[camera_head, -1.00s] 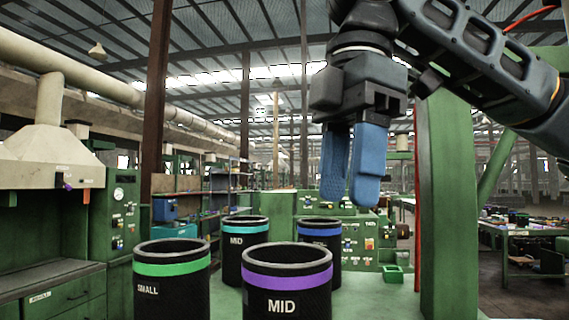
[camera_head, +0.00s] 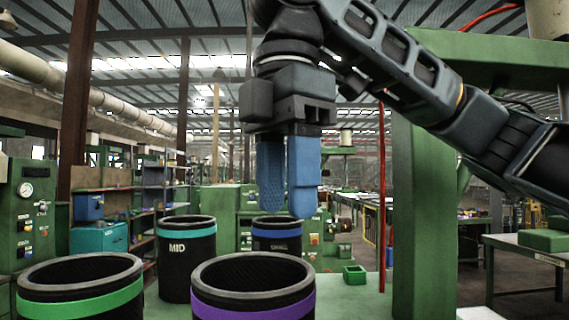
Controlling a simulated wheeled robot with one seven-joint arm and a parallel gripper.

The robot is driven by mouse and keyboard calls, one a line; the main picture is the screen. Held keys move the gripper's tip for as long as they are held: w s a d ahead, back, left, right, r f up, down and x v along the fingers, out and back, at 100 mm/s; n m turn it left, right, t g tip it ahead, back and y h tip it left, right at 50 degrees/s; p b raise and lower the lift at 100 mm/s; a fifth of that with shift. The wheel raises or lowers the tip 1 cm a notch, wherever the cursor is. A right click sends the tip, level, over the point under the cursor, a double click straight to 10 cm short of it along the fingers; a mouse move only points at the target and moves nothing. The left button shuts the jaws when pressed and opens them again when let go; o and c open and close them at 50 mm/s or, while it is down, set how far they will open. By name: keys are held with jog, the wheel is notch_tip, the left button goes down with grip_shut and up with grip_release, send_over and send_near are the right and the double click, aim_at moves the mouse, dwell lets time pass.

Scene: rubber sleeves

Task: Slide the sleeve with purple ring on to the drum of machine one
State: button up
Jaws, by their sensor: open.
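The sleeve with the purple ring (camera_head: 253,301) is a black open-topped cylinder standing at the front, cut off by the bottom edge of the picture. My gripper (camera_head: 287,212) has blue fingers pointing down. It hangs in the air above and slightly beyond the purple-ring sleeve, apart from it. It is open and holds nothing. No drum of machine one can be made out for sure.
A green-ring sleeve (camera_head: 80,300) stands left of the purple one. Behind are a teal-ring sleeve (camera_head: 187,262) marked MID and a blue-ring sleeve (camera_head: 277,236). A green post (camera_head: 420,210) rises to the right. A small green bin (camera_head: 355,274) sits behind.

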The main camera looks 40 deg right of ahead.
jog(key=b, duration=0.4)
send_over(285, 302)
jog(key=f, duration=0.5)
jog(key=shift+w+d+f, duration=0.2)
jog(key=shift+w+d, duration=0.05)
jog(key=shift+d, duration=0.05)
jog(key=shift+f+b, duration=1.05)
jog(key=shift+f, duration=2.15)
jog(key=shift+c, duration=0.3)
grip_shut()
jog(key=shift+a, duration=0.1)
notch_tip(285, 302, up, 7)
jog(key=p, duration=0.7)
jog(key=shift+r, duration=0.1)
